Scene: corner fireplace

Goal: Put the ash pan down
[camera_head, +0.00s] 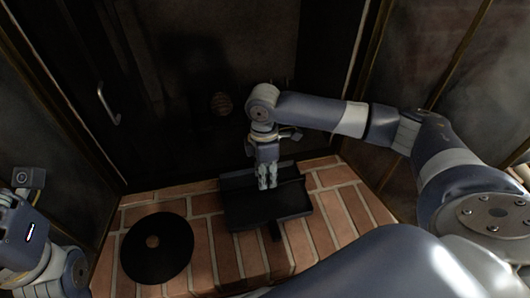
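The ash pan (285,207) is a black rectangular tray with a short tab at its front. It is over the brick hearth, in the middle of the head view; I cannot tell whether its whole underside touches the bricks. My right gripper (268,184) points down with its fingers close together at a raised edge across the pan, and appears shut on it. The fingertips' contact is partly hidden. My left gripper (14,238) is at the lower left edge, away from the pan, cut off by the frame; its fingers do not show clearly.
A round black disc (171,251) with a brown centre lies on the brick hearth (203,236) left of the pan. A dark stove front with a metal handle (107,104) stands behind. Bare bricks show right of the pan.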

